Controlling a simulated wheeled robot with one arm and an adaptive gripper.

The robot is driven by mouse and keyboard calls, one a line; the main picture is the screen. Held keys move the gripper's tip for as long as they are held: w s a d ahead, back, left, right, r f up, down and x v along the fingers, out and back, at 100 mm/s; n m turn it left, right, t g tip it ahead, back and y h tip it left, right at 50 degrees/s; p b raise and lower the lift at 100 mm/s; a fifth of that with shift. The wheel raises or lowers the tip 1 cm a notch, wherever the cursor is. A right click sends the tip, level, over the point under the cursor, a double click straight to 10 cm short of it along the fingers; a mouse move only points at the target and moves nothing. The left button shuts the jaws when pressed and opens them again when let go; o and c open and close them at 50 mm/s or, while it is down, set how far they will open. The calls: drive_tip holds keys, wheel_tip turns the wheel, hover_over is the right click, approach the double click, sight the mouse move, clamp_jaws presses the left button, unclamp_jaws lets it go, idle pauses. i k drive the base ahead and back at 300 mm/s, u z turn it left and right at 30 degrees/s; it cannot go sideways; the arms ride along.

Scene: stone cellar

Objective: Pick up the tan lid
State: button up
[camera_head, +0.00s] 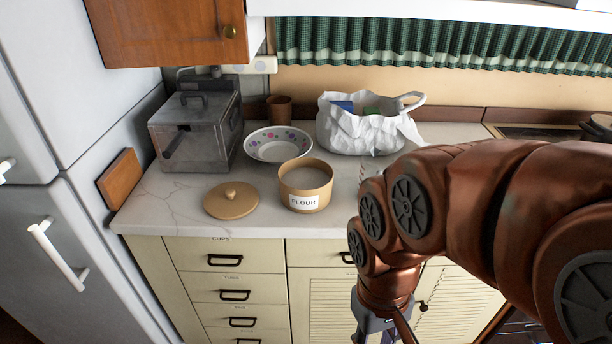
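The tan lid (231,201) is a round disc with a small knob on top. It lies flat on the white marble counter near its front edge. The tan flour canister (305,187) stands open just right of it, with a white FLOUR label. My gripper (372,335) hangs at the bottom of the view, in front of the cabinets and below the counter top, right of the lid. Its fingertips are cut off by the lower edge, so its opening is hidden.
On the counter (160,205) stand a grey metal box (194,130), a patterned bowl (277,145), a brown cup (279,109) and a white bag (360,130). A wooden board (120,178) leans by the fridge (40,190). A wooden cabinet (165,30) overhangs the left.

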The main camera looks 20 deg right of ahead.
sight(232, 200)
drive_tip(key=z, duration=0.05)
drive_tip(key=i, duration=0.1)
drive_tip(key=u, duration=0.75)
drive_tip(key=k, duration=1.1)
drive_tip(key=u, duration=1.3)
drive_tip(key=i, duration=1.5)
drive_tip(key=z, duration=1.05)
drive_tip(key=i, duration=0.6)
drive_tip(key=z, duration=0.25)
